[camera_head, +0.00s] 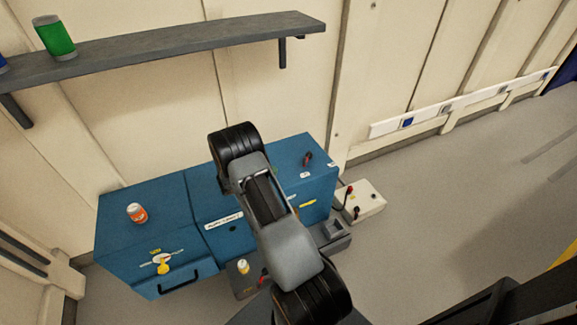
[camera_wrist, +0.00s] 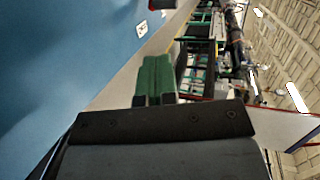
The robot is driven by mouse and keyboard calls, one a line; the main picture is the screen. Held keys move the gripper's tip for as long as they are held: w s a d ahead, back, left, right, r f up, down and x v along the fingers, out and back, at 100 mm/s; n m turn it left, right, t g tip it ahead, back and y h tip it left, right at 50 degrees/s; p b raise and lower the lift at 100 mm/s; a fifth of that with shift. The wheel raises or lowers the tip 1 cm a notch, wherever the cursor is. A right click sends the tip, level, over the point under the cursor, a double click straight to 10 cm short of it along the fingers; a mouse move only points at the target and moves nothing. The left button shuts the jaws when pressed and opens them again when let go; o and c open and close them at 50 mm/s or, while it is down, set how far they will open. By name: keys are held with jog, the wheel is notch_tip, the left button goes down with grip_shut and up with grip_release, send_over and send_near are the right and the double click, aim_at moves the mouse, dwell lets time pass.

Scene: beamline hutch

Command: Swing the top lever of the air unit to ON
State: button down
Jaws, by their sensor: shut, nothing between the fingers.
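A row of blue cabinets stands against the wall, and the right one (camera_head: 318,182) has a small dark red lever (camera_head: 307,159) on its top with a small white label (camera_head: 305,175) beside it. I cannot read ON or OFF there. In the wrist view a blue surface (camera_wrist: 60,60) fills the left, with a white label (camera_wrist: 141,28) and part of a dark reddish thing (camera_wrist: 158,4) at the top edge. My gripper (camera_wrist: 155,72) shows green fingers, shut and empty, apart from the label. In the head view my arm hides the gripper and part of the cabinets.
An orange-and-white can (camera_head: 137,213) stands on the left cabinet (camera_head: 170,205), whose front has a yellow lever (camera_head: 163,266). A white box (camera_head: 362,202) with red and black knobs stands at the right. A shelf (camera_head: 160,47) with a green can (camera_head: 55,37) hangs above.

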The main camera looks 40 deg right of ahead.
aim_at(304, 161)
jog(key=b+x, duration=0.1)
jog(key=x, duration=0.5)
jog(key=b+x, duration=0.1)
jog(key=x, duration=0.5)
jog(key=shift+d+r+b, duration=0.15)
jog(key=shift+r+b, duration=0.05)
jog(key=shift+b, duration=0.15)
jog(key=shift+d+r, duration=0.1)
jog(key=shift+d, duration=0.6)
jog(key=shift+s+d, duration=0.1)
jog(key=shift+s, duration=0.1)
